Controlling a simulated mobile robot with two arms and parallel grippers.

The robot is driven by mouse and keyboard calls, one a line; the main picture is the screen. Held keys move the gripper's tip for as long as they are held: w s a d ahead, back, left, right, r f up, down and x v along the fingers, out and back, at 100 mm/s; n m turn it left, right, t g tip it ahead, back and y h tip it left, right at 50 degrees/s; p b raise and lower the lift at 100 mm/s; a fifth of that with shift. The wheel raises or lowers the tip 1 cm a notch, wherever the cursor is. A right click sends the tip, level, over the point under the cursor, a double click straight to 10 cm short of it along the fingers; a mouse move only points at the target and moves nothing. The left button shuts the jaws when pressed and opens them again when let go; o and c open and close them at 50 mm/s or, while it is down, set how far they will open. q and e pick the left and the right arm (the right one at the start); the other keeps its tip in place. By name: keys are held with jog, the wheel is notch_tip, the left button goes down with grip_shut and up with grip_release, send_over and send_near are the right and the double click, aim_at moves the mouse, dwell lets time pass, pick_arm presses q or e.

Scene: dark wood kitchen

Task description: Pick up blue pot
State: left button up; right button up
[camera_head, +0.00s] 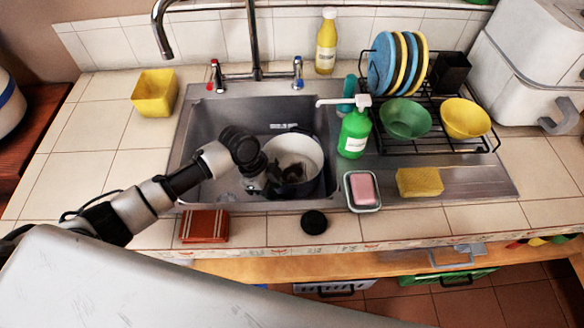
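A round pot (309,150) sits in the right part of the metal sink (215,115). Its inside looks whitish with a dark patch at the bottom, and its outside looks dark; I cannot make out a clear blue. My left arm reaches over the sink's front left edge. My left gripper (264,187) is down in the sink at the pot's left front side. The fingers are small and dark against the pot, so I cannot tell whether they are open, shut or touching it. My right gripper is not in view.
A faucet (254,40) rises behind the sink. A green soap bottle (353,135) stands at the sink's right edge, near a pink soap in a dish (348,195). A brown-red block (204,226) and a black round object (314,222) lie along the front counter.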

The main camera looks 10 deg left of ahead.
aim_at(280, 195)
pick_arm(q)
jog(key=x, duration=0.4)
jog(key=shift+w+d, duration=0.15)
jog(key=shift+d, duration=0.1)
grip_shut()
jog(key=shift+r, duration=0.1)
